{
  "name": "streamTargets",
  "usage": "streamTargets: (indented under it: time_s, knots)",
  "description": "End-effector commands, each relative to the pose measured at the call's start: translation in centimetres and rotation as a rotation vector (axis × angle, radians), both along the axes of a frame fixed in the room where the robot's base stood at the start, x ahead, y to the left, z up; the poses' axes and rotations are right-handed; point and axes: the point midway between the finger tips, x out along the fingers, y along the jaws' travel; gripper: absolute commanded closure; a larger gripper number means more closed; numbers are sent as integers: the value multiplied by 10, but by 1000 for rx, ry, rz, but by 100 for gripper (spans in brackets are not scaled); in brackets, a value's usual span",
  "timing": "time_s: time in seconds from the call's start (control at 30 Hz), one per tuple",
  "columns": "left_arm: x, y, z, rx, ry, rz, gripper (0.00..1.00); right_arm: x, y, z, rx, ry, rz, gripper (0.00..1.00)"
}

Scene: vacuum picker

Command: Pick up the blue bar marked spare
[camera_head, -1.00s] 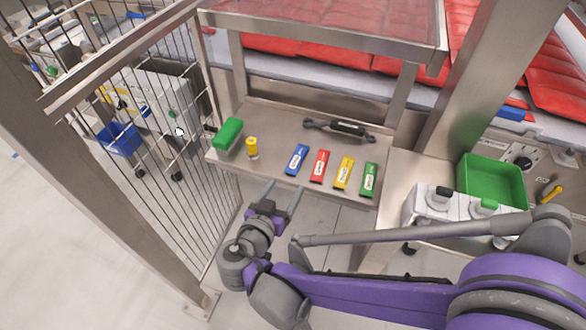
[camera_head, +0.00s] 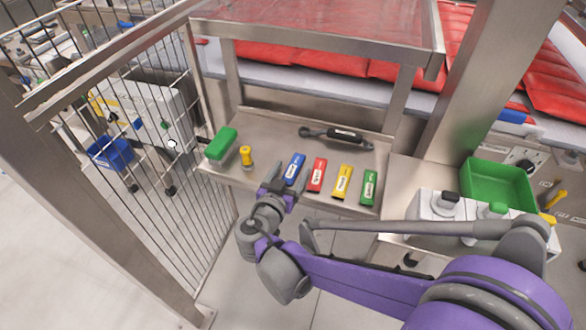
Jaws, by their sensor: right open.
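The blue bar (camera_head: 293,168) lies on the steel shelf (camera_head: 225,175), leftmost in a row of coloured bars with light labels. Its label is too small to read. My right gripper (camera_head: 288,177) is open at the near end of the blue bar, one finger to its left and one to its right. I cannot tell whether the fingers touch it. Beside it lie a red bar (camera_head: 316,174), a yellow bar (camera_head: 342,181) and a green bar (camera_head: 368,187). My left gripper is not in view.
A green block (camera_head: 221,143) and a yellow knob-like piece (camera_head: 246,156) stand left of the row. A dark-handled tool (camera_head: 338,134) lies behind it. Wire fencing (camera_head: 150,160) bounds the left. A green bin (camera_head: 498,184) and a white control box (camera_head: 425,206) are at right.

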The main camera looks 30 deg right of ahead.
Motion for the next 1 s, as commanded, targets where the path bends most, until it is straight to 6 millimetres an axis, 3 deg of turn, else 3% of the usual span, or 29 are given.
streamTargets:
  time_s: [0.2, 0.23, 0.63, 1.0]
  knots:
    - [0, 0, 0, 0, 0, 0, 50, 1, -1, 0, 0, 0, 0, 23]
    - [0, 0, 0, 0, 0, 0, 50, 1, -1, 0, 0, 0, 0, 26]
    - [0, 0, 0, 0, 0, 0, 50, 0, -1, 0, 0, 0, 0, 98]
    - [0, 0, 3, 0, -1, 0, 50, 0, -1, 5, 0, 0, 0, 100]
